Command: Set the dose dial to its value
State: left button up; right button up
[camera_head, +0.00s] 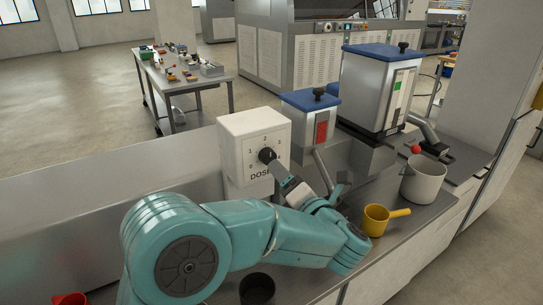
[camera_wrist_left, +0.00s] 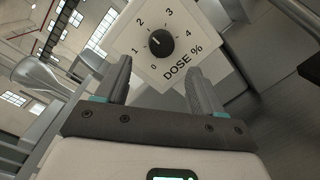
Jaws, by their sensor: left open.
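The dose dial is a black round knob (camera_head: 267,155) on a white box (camera_head: 240,135) marked DOSE. In the left wrist view the knob (camera_wrist_left: 160,43) sits among the numbers 0 to 4 on the panel (camera_wrist_left: 180,55), above "DOSE %". A small pale mark on the knob seems to point to the upper left, roughly between 1 and 2; its exact setting is hard to read. My left gripper (camera_wrist_left: 158,68) is open and empty, facing the dial, with the knob between its fingers in the picture. In the head view the gripper (camera_head: 279,171) is close to the knob; contact cannot be told.
To the right are blue-lidded hoppers (camera_head: 378,88), a grey pot (camera_head: 423,178) and a yellow scoop (camera_head: 376,219) on the bench. A dark cup (camera_head: 257,289) and a red cup (camera_head: 70,299) stand near the front. A cluttered table (camera_head: 182,73) stands behind.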

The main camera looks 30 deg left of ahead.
aim_at(270, 159)
pick_arm(q)
jog(key=p+x, duration=0.1)
jog(key=x, duration=0.5)
jog(key=shift+w+r+p, duration=0.1)
jog(key=shift+w+p, duration=0.1)
jog(key=shift+p, duration=0.1)
jog(key=shift+w+a, duration=0.35)
jog(key=shift+a, duration=0.1)
jog(key=shift+d, duration=0.1)
jog(key=c, duration=1.1)
jog(key=shift+o, duration=0.2)
